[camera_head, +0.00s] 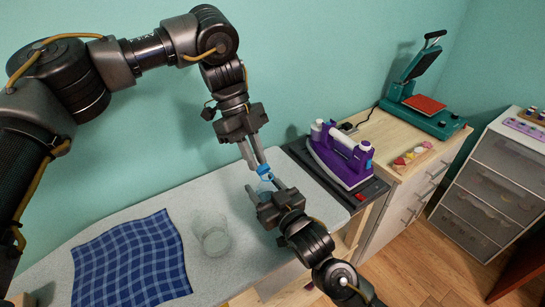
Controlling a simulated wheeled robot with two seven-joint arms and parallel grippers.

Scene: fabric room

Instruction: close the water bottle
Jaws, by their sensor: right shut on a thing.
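A clear water bottle (264,187) with a blue cap (264,171) is at the right end of the pale ironing surface (180,205). My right gripper (263,190) comes from the lower right and is shut on the bottle's body, hiding part of it. My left gripper (258,166) reaches down from above, with its two fingertips at the blue cap. I cannot tell whether its fingers are shut on the cap or only beside it. The cap is at the bottle's top; how it sits on the neck is too small to tell.
A clear glass (212,238) stands left of the bottle. A blue checked cloth (130,262) lies further left. A purple iron (341,155) rests on a dark stand at right. A green heat press (425,106) stands on the wooden cabinet behind.

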